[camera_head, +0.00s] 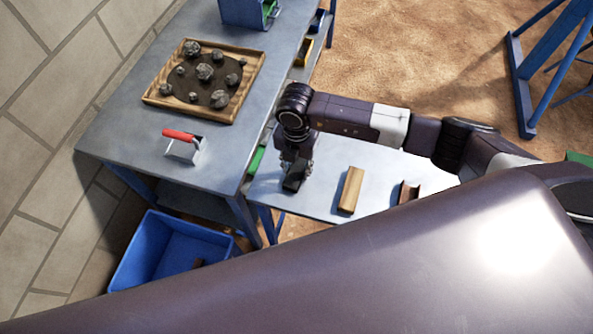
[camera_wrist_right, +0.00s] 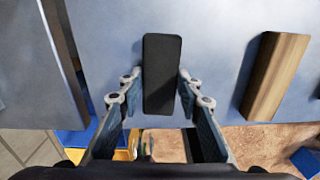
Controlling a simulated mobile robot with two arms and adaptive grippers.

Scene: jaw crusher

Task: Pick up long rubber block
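The long rubber block looks to be the black oblong block (camera_wrist_right: 162,70) lying on the small grey table in the right wrist view. My right gripper (camera_wrist_right: 160,92) is open, with a finger on either side of the block's near part. Narrow gaps seem to show between fingers and block; contact is hard to judge. In the head view my right gripper (camera_head: 294,180) points down over the table's left part and mostly hides the block. My left gripper does not show.
A wooden bar (camera_head: 350,190) lies right of the gripper, and a brown angled piece (camera_head: 408,193) further right. A blue bin (camera_head: 130,262) stands below.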

